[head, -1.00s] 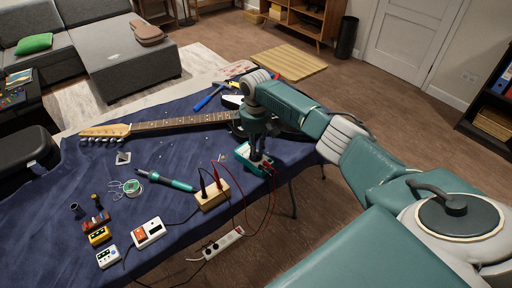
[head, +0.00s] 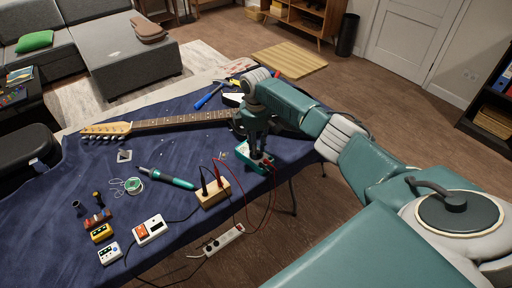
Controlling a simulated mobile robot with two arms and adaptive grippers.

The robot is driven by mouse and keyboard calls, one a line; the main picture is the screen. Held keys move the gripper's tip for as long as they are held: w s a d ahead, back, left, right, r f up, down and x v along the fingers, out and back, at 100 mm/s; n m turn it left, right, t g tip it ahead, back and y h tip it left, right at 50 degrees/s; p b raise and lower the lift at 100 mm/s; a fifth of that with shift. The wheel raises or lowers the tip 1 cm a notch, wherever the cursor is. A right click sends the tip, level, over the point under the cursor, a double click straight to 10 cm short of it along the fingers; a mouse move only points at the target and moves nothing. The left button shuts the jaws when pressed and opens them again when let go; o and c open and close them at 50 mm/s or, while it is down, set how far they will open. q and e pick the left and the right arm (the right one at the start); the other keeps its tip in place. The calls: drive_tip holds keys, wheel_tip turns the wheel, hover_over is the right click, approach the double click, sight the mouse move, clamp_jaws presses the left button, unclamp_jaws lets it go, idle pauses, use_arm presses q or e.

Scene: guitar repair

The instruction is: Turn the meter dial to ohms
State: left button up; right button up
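The meter (head: 243,151) is a teal-edged box lying on the blue-covered table near its right edge. Red and black leads plug into its right end. My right gripper (head: 257,152) points straight down over the meter, with its fingertips at or just above the meter's face. The fingers and arm hide most of the face, so the dial does not show. The fingers look close together, but I cannot tell whether they are shut or touch the dial. My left gripper is not in view.
A wooden block (head: 212,194) with red and black probes stands left of the meter. A soldering iron (head: 168,178), a solder spool (head: 134,186) and small pedals (head: 102,233) lie farther left. The guitar (head: 170,123) lies behind.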

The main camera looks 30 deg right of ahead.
drive_tip(key=shift+r, duration=0.2)
wheel_tip(320, 180, up, 12)
drive_tip(key=shift+f, duration=0.15)
drive_tip(key=shift+f, duration=0.1)
idle(0.7)
